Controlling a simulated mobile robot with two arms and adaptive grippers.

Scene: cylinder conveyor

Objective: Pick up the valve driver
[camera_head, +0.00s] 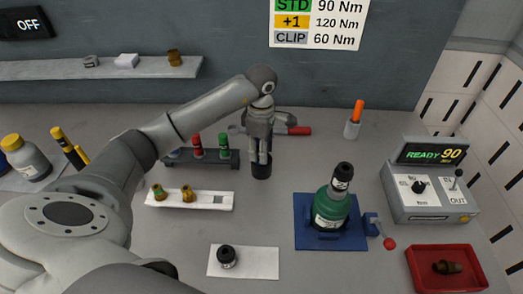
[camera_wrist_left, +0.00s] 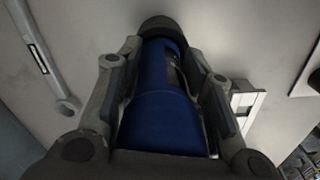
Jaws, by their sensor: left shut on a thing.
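My left gripper (camera_head: 262,158) points down over the middle of the table. In the left wrist view its fingers (camera_wrist_left: 165,75) are shut around a blue cylindrical body with a dark rounded end, which I take to be the valve driver (camera_wrist_left: 160,120). In the head view only the black lower end of the valve driver (camera_head: 261,171) shows below the fingers; the rest is hidden by them. I cannot tell whether that end touches the table. My right gripper is not in view.
A red-handled tool (camera_head: 298,131) lies just behind the gripper. A rack (camera_head: 228,160) with red and green pieces and a white strip (camera_head: 218,202) stand left. A green bottle (camera_head: 331,210) sits on a blue base right, near a control box (camera_head: 428,187) and red tray (camera_head: 418,279).

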